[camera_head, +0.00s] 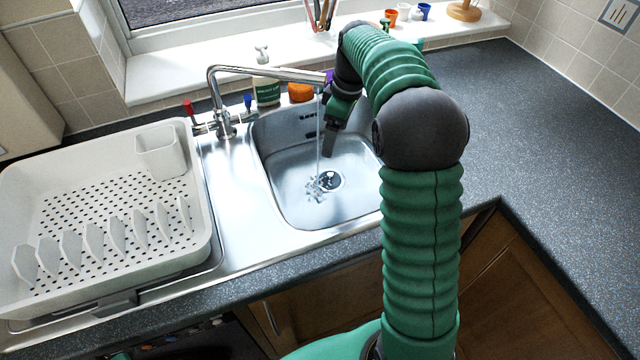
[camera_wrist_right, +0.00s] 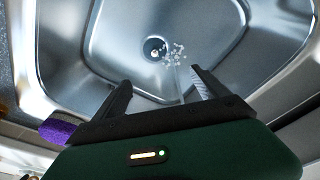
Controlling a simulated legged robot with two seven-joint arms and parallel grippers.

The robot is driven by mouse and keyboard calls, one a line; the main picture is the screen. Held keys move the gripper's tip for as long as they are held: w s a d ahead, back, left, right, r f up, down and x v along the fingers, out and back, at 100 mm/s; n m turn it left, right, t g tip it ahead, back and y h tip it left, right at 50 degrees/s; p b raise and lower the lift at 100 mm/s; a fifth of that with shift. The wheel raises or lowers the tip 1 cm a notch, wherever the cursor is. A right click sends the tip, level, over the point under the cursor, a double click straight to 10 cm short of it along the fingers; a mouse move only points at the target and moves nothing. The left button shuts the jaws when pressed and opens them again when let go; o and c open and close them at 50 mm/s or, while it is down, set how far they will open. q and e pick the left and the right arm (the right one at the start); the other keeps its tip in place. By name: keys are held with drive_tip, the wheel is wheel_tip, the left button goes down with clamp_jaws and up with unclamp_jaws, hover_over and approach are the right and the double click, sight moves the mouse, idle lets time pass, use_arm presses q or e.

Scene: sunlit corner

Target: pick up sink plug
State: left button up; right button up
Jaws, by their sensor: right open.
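The steel sink basin (camera_head: 290,195) holds a dark round fitting with a pale centre (camera_head: 330,181) at its bottom; it also shows in the right wrist view (camera_wrist_right: 155,48). I cannot tell whether this is the sink plug seated in the drain or the bare drain. Water runs from the tap (camera_head: 270,73) and splashes beside it. My right gripper (camera_head: 329,143) is over the back of the basin, above and apart from the fitting. In the wrist view its two fingers (camera_wrist_right: 160,84) are spread, with nothing between them. My left gripper is out of view.
The tap spout reaches over the basin close to my right gripper. A soap bottle (camera_head: 266,88), an orange sponge (camera_head: 300,92) and a purple item (camera_wrist_right: 60,131) are at the back edge. A white dish rack (camera_head: 110,210) stands left. The right counter (camera_head: 540,150) is clear.

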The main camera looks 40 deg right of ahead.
wheel_tip(320, 180, down, 3)
drive_tip(key=b, duration=0.2)
hover_over(331, 173)
drive_tip(key=d, duration=0.2)
drive_tip(key=f, duration=0.7)
drive_tip(key=shift+s+f, duration=0.3)
drive_tip(key=shift+s, duration=0.1)
drive_tip(key=shift+w+f, duration=0.2)
drive_tip(key=shift+f, duration=0.6)
drive_tip(key=a+f+b, duration=0.1)
drive_tip(key=a+f, duration=0.2)
drive_tip(key=shift+w+d+f+b, duration=0.1)
drive_tip(key=shift+d+f+b, duration=0.05)
drive_tip(key=shift+f, duration=0.45)
drive_tip(key=shift+w+d+f+b, duration=0.1)
drive_tip(key=shift+d+f+b, duration=0.05)
drive_tip(key=shift+f, duration=0.45)
drive_tip(key=shift+d+f, duration=0.1)
drive_tip(key=shift+d, duration=0.2)
drive_tip(key=c, duration=0.3)
drive_tip(key=shift+a, duration=0.35)
drive_tip(key=c, duration=1.2)
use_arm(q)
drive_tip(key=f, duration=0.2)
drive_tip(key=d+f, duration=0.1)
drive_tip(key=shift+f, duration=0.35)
use_arm(e)
drive_tip(key=shift+o, duration=0.2)
drive_tip(key=shift+d, duration=0.2)
